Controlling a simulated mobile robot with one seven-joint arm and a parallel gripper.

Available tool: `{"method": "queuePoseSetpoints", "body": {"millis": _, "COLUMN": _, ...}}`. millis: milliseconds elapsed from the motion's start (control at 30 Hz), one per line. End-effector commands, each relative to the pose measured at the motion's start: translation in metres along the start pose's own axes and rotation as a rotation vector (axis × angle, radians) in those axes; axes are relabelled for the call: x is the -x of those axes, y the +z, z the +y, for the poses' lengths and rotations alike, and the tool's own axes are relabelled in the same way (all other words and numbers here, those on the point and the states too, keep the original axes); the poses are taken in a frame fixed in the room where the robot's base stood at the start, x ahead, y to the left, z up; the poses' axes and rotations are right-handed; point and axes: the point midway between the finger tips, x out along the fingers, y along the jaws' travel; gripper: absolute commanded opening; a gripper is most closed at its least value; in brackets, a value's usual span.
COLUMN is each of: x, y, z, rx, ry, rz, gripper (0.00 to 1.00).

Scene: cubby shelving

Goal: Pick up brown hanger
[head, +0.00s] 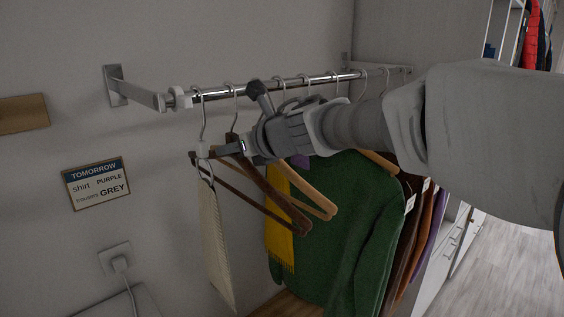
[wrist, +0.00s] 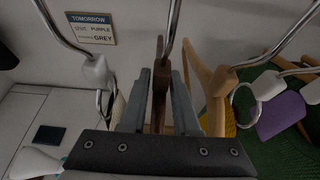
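The brown hanger (head: 273,193) hangs from the rail by a metal hook and carries no garment. In the wrist view its dark wooden top (wrist: 158,105) stands between the two fingers of my gripper (wrist: 162,88). My gripper (head: 229,149) is at the hanger's upper part, just below the hook, in the head view. The fingers are apart, one on each side of the wood, with a narrow gap on the right. Contact on the left side cannot be told. The fingers partly hide the hanger's top in the head view.
The metal rail (head: 290,80) runs along the wall. A ring hanger with a pale cloth (head: 213,240) is close on the left. A light wooden hanger (head: 310,190) is close on the right, before a yellow scarf (head: 279,225) and green sweater (head: 350,220). A sign (head: 97,183) is on the wall.

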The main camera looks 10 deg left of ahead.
Motion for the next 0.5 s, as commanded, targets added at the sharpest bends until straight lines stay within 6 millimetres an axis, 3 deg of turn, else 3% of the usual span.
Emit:
{"method": "queuePoseSetpoints", "body": {"millis": 33, "x": 0.0001, "y": 0.0000, "z": 0.0000, "rx": 0.000, "ry": 0.000, "rz": 0.000, "gripper": 0.18}}
{"method": "queuePoseSetpoints", "body": {"millis": 133, "x": 0.0002, "y": -0.0001, "z": 0.0000, "rx": 0.000, "ry": 0.000, "rz": 0.000, "gripper": 0.00}}
{"method": "queuePoseSetpoints", "body": {"millis": 500, "x": 0.0002, "y": -0.0001, "z": 0.0000, "rx": 0.000, "ry": 0.000, "rz": 0.000, "gripper": 0.00}}
